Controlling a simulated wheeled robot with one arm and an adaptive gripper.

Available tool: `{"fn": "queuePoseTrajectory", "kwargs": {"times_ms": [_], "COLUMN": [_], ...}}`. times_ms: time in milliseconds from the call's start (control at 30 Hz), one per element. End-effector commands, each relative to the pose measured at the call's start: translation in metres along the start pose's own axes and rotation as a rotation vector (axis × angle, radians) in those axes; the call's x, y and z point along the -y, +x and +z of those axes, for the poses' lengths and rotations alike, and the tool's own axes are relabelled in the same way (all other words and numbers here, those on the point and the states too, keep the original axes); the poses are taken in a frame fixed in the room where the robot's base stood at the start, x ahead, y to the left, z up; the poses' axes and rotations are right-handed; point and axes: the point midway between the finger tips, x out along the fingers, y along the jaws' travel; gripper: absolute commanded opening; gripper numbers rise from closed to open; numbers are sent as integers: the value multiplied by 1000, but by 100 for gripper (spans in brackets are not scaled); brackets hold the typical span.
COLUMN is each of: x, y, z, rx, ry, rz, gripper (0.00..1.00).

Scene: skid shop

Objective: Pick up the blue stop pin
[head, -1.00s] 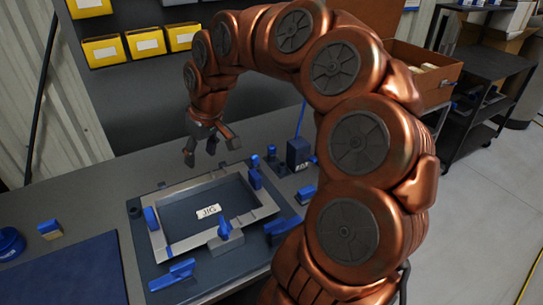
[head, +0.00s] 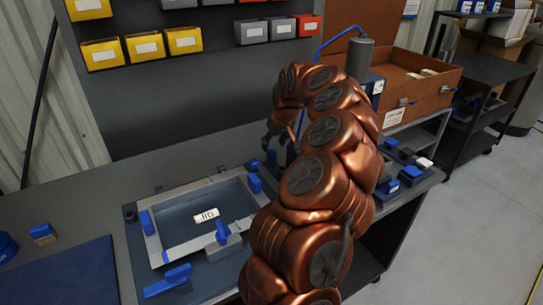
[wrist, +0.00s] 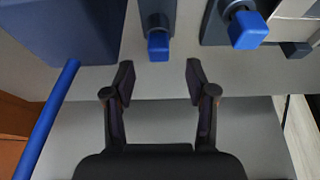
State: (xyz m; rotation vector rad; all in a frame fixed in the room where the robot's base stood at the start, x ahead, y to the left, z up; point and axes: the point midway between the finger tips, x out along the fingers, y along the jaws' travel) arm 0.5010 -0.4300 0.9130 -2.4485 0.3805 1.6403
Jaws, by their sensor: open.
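My gripper (wrist: 159,78) is open and empty in the wrist view. A dark part with a blue square tip (wrist: 158,46) lies just beyond and between its fingertips, not touched by them. A second dark part with a blue knob (wrist: 248,30) is to its right. I cannot tell which blue piece is the stop pin. In the head view my gripper (head: 279,134) is small, past the jig's far right corner, partly hidden by my arm. The jig (head: 160,252) has a grey frame with several blue pieces, including a blue upright (head: 222,230) on its near side.
A blue rod (wrist: 45,120) and a large dark block (wrist: 70,30) are at the wrist view's left. A brown case (head: 440,85) stands behind my arm. Blue and dark parts (head: 408,176) lie on the bench's right. A dark blue mat (head: 70,275) is at left.

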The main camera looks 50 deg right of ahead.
Motion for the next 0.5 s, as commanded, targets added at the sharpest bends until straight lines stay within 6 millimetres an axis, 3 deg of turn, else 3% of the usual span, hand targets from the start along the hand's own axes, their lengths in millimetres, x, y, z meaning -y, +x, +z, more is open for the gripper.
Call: {"fn": "queuePoseTrajectory", "kwargs": {"times_ms": [167, 500], "x": [0, -1], "y": [10, 50], "z": [-1, 0], "rx": [-1, 1], "ry": [1, 0], "rz": [-2, -3], "gripper": [56, 56]}}
